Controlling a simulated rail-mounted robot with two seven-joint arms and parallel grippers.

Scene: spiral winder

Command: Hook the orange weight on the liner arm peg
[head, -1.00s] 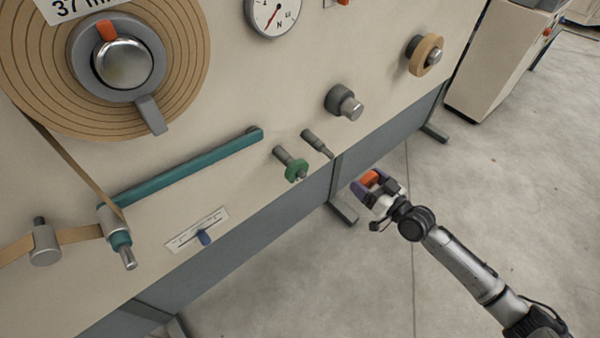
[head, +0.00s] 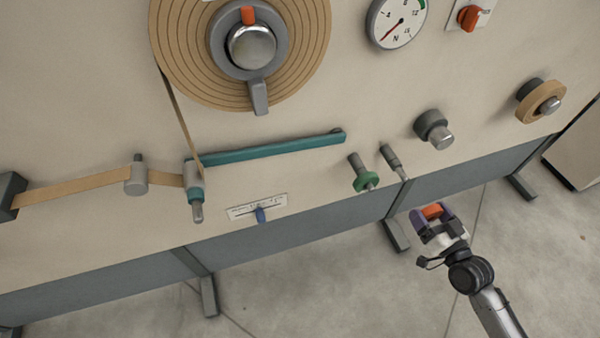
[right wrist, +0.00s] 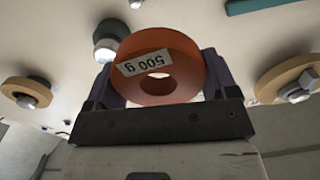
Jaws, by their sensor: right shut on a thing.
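The orange weight (right wrist: 180,88) is a ring with a central hole and a "500 g" label, seen close in the right wrist view. My right gripper (head: 432,215) is shut on it, one finger on each side. In the head view only a small orange part of the weight (head: 432,211) shows. It is held in front of and below the panel, right of the pegs. The teal liner arm (head: 270,150) slants across the panel. A grey peg with a teal collar (head: 195,195) stands at its left end. My left gripper is out of view.
A peg with a green disc (head: 365,178) and a bare grey peg (head: 392,158) stick out between the arm and my right gripper. A grey knob (head: 433,130), tan roll (head: 540,101) and blue-tabbed slider (head: 260,213) are nearby. Open floor lies below.

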